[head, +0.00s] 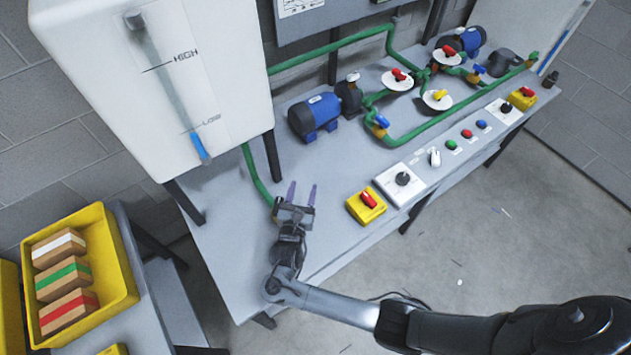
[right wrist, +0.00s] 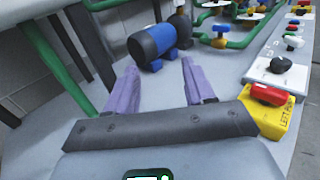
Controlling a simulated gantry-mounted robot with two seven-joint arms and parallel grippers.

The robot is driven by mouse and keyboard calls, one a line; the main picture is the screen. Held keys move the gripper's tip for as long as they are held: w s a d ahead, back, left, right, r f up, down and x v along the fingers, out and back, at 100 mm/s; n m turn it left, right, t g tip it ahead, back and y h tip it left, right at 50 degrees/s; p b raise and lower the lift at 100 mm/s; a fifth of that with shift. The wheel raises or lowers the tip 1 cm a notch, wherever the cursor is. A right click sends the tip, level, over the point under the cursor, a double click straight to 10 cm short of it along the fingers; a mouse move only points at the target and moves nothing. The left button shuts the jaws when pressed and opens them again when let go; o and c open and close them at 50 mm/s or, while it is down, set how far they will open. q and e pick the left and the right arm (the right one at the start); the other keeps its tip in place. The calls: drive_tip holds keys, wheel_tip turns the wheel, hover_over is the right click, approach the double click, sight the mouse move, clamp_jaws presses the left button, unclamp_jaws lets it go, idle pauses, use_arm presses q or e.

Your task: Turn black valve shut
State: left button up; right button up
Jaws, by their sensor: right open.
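My right gripper (head: 302,188) is open and empty over the left part of the grey bench, left of a yellow box with a red switch (head: 367,200). Its purple fingers stand apart in the right wrist view (right wrist: 160,75). A black knob (head: 403,178) sits on a white panel just right of that yellow box; it also shows in the right wrist view (right wrist: 278,66). Another black knob (head: 507,108) sits on a white panel farther right. Green pipes (head: 430,128) behind carry valves with red, yellow and blue handles. I cannot tell which part is the black valve. My left gripper is out of view.
A blue motor (head: 315,117) stands behind my right gripper. A white tank (head: 150,80) on dark legs stands at the left. A yellow bin (head: 122,270) holds striped blocks at lower left. The bench (head: 240,235) is bare around the gripper.

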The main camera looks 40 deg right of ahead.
drive_tip(key=shift+s+d+r+p, duration=0.8)
drive_tip(key=shift+s+d+r, duration=0.3)
drive_tip(key=shift+s+d, duration=0.25)
drive_tip(key=shift+a, duration=0.1)
drive_tip(key=shift+o, duration=0.2)
